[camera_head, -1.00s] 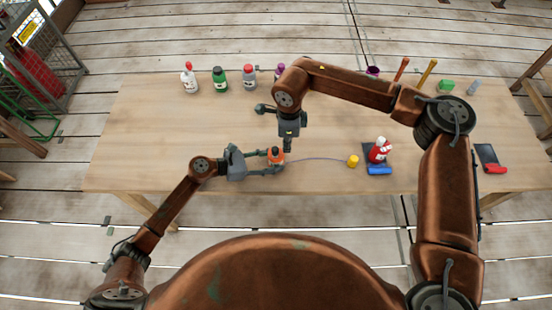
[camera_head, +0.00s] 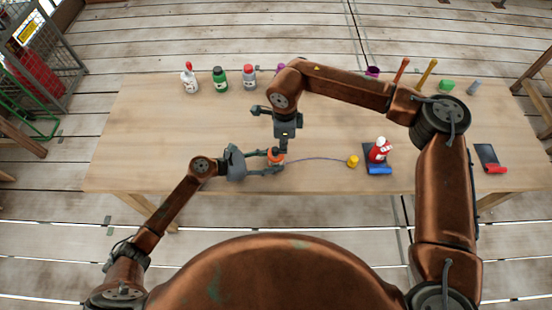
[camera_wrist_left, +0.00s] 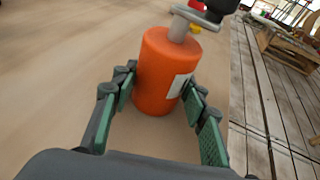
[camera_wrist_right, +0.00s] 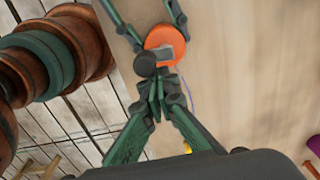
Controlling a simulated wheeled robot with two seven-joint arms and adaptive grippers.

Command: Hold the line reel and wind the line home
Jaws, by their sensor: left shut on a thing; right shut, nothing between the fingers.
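The line reel is an orange cylinder (camera_wrist_left: 158,85) with a pale label and a grey crank (camera_wrist_left: 187,18) on top. It stands upright on the table (camera_head: 220,120), near the front edge. My left gripper (camera_head: 278,162) is shut around the reel's sides, one finger on each side. My right gripper (camera_wrist_right: 157,85) is shut and empty, pointing down with its tips at the dark crank knob (camera_wrist_right: 145,65); I cannot tell whether they touch. A thin bluish line (camera_head: 318,158) runs right from the reel to a small yellow cylinder (camera_head: 353,161).
A red bottle with a white top (camera_head: 379,150) stands on a dark pad, with a blue roll (camera_head: 379,170) in front. A dark pad with a red roll (camera_head: 496,169) lies farther right. Several bottles and sticks line the back edge. The table's left part is clear.

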